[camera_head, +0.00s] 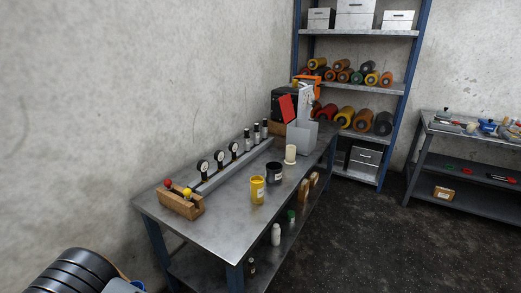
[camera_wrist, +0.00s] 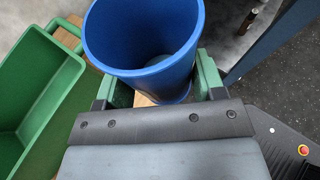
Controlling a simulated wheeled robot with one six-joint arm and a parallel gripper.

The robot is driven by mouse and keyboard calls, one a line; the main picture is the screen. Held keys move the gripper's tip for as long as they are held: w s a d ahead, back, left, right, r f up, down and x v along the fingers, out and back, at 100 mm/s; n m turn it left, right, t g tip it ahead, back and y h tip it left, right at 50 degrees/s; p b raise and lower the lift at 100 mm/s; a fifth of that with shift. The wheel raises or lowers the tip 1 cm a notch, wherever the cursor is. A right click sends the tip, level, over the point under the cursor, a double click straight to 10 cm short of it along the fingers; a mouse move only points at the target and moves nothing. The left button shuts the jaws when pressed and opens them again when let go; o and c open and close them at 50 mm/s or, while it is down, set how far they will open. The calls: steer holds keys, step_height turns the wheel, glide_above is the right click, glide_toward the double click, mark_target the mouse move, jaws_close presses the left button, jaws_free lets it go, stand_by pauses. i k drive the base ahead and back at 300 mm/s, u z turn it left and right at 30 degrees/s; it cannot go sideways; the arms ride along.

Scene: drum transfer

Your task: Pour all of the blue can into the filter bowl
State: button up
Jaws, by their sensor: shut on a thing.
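The blue can (camera_wrist: 140,45) fills the upper middle of the wrist view, with its open mouth toward the camera. Its inside is blue with a paler grey-blue patch at the bottom; I cannot tell whether that is contents or bare floor. My gripper (camera_wrist: 160,88) is shut on the can, with one green finger on each side of it. In the head view my gripper is not clearly seen.
A green tray (camera_wrist: 25,85) lies left of the can in the wrist view. The bench holds a yellow can (camera_head: 257,190), a dark can (camera_head: 274,173), a cream cylinder (camera_head: 290,154), several gauges and a wooden block (camera_head: 180,204). A shelf rack (camera_head: 356,84) stands behind.

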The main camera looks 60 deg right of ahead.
mark_target(291, 155)
steer(key=k, duration=0.65)
steer(key=z, duration=3.3)
steer(key=i, duration=3.25)
steer(key=u, duration=0.8)
